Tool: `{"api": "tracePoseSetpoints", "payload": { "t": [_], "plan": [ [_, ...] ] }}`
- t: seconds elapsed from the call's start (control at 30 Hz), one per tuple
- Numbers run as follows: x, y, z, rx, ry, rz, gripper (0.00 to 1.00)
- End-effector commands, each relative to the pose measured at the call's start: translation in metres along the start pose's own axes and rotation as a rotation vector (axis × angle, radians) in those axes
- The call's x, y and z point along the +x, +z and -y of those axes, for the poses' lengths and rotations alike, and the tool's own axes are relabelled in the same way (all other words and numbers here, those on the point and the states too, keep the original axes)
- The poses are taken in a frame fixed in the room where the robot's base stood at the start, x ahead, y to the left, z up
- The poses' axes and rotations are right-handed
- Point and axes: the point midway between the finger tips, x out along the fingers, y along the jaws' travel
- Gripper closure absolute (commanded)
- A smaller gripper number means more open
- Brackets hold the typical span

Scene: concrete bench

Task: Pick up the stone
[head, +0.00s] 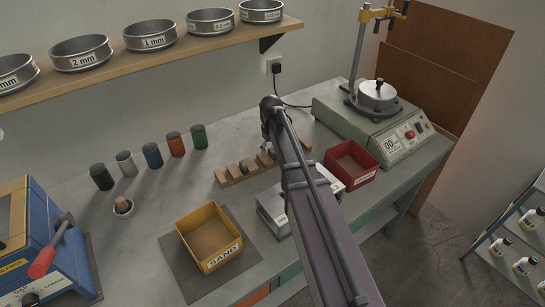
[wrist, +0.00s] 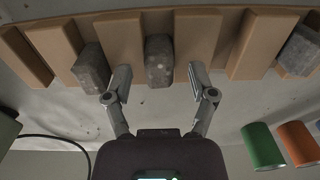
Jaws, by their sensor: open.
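Several grey stones stand in the slots of a tan slotted wooden rack (wrist: 110,35). In the wrist view, one stone (wrist: 158,60) is in the middle slot, another (wrist: 92,66) is to its left, and a third (wrist: 299,52) is at the far right. My gripper (wrist: 159,80) is open and empty, its fingers on either side of the middle stone with visible gaps. In the head view the rack (head: 222,178) is on the bench with one stone (head: 244,167) showing; my arm hides the gripper tips and part of the rack.
Several coloured cups, including a green one (head: 199,136), stand left of the rack. A shelf of sieves (head: 151,34) hangs above.

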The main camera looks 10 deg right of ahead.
Motion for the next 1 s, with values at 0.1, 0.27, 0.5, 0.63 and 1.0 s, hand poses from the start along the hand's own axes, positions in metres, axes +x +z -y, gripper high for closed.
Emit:
{"api": "tracePoseSetpoints", "payload": {
  "t": [0.1, 0.27, 0.5, 0.63, 1.0],
  "plan": [
    [0.0, 0.0, -0.0001, 0.0, 0.0, 0.0, 0.27],
    [-0.0001, 0.0, -0.0001, 0.0, 0.0, 0.0, 0.27],
    [-0.0001, 0.0, -0.0001, 0.0, 0.0, 0.0, 0.27],
    [-0.0001, 0.0, -0.0002, 0.0, 0.0, 0.0, 0.54],
    [-0.0001, 0.0001, -0.0003, 0.0, 0.0, 0.0, 1.0]
  ]
}}
